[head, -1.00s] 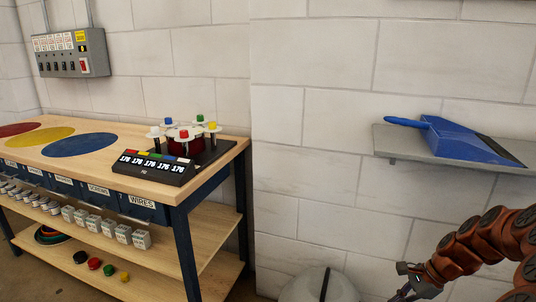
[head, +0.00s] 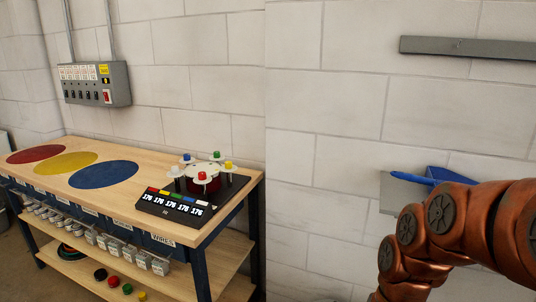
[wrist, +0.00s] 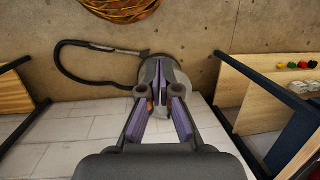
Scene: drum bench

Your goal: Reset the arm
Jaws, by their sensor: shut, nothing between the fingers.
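My gripper (wrist: 161,88) shows in the wrist view with its dark fingers and purple pads together, shut and empty. It points down over a grey vacuum cleaner (wrist: 236,113) on the floor, partly hidden behind the fingers. In the head view my copper-coloured arm (head: 440,230) enters at the lower right and bends down out of the picture, so the gripper is not seen there.
A wooden bench (head: 130,205) stands left, with a drum device (head: 205,185) and a counter display (head: 172,205). A wall shelf (head: 400,192) with a blue dustpan (head: 445,175) is partly behind my arm.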

